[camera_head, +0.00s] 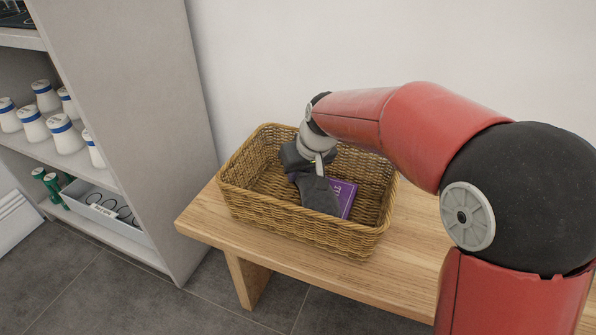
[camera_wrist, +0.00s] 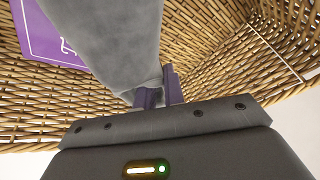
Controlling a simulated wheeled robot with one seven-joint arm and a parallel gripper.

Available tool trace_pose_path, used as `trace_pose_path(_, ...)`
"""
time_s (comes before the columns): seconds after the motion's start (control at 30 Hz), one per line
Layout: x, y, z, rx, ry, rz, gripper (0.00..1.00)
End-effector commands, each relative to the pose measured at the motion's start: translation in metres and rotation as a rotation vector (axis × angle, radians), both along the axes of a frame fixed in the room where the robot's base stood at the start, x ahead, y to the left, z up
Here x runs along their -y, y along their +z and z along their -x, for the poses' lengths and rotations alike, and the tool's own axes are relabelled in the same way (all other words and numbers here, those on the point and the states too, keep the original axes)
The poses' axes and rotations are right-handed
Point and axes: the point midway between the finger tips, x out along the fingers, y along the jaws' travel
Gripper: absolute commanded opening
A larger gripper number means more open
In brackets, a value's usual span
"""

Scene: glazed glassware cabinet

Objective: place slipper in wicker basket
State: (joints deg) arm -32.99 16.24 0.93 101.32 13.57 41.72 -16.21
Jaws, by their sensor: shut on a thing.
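The wicker basket (camera_head: 300,222) stands on a wooden bench in the head view, and its woven wall (camera_wrist: 210,45) fills much of the wrist view. The grey slipper (camera_head: 318,194) is inside the basket's outline, beside a purple book. In the wrist view the slipper (camera_wrist: 110,40) extends from between the fingers over the basket's inside. My gripper (camera_wrist: 158,90) is shut on the end of the slipper. In the head view my gripper reaches down into the basket from above. I cannot tell whether the slipper touches the basket floor.
The purple book (camera_head: 343,197) lies in the basket and also shows in the wrist view (camera_wrist: 40,35). The wooden bench (camera_head: 250,250) has free room right of the basket. A grey shelf unit (camera_head: 140,110) with white jars (camera_head: 65,135) stands at left.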

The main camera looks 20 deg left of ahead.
Motion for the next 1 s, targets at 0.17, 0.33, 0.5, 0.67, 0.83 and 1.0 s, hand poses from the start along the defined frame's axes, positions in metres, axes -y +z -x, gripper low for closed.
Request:
trace_pose_path(0.17,0.000,-0.002,0.000,0.000,0.000,0.000,0.23)
trace_pose_path(0.33,0.000,-0.002,0.000,0.000,0.000,0.000,0.32)
trace_pose_path(0.5,0.000,0.001,0.000,0.000,0.000,0.000,0.32)
trace_pose_path(0.67,0.004,0.018,0.001,0.004,-0.001,-0.002,0.32)
trace_pose_path(0.83,0.016,0.053,0.009,0.005,-0.001,-0.002,0.32)
trace_pose_path(1.0,0.028,0.086,0.017,0.004,-0.001,-0.001,0.32)
